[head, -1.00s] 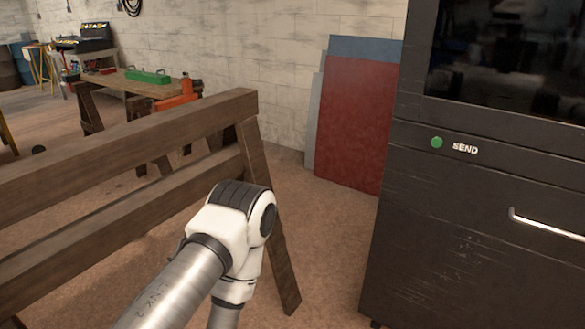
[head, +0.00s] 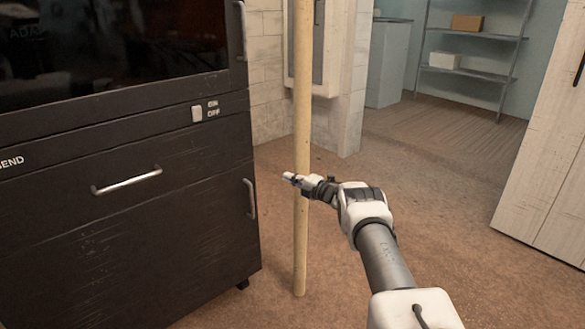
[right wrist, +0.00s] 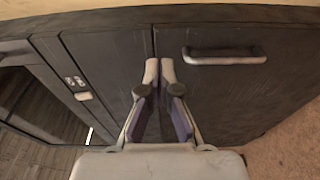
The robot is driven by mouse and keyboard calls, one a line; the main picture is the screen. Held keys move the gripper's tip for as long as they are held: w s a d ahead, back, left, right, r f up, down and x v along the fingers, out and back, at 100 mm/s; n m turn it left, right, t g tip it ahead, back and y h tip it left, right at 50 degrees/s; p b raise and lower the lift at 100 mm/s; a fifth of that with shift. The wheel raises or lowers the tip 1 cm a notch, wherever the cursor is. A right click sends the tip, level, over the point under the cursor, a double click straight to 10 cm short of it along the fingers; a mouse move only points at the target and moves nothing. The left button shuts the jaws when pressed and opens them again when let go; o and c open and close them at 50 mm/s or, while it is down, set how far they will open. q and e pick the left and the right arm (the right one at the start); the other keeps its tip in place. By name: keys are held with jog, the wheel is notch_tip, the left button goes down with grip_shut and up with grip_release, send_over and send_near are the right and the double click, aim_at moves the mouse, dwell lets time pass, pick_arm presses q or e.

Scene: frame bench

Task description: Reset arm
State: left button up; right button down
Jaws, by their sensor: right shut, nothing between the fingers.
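My right gripper (head: 292,179) is shut and empty. In the head view its arm comes in from the lower right, and the gripper points left toward the black cabinet (head: 85,225). It overlaps the upright wooden pole (head: 301,95) in the picture. In the right wrist view the closed fingertips (right wrist: 160,72) show in front of the cabinet's dark face, beside a silver handle (right wrist: 225,57). I cannot tell the exact gap to the cabinet. My left gripper is not in view.
The cabinet has a light switch (head: 196,114) marked on and off, a drawer handle (head: 127,180) and a side handle (head: 250,198). A white door panel (head: 548,170) stands at the right. A metal shelf (head: 470,75) is at the back. Brown floor between them is clear.

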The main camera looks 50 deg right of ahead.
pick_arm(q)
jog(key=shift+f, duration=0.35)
pick_arm(e)
jog(key=shift+s+d, duration=0.2)
jog(key=shift+d, duration=0.3)
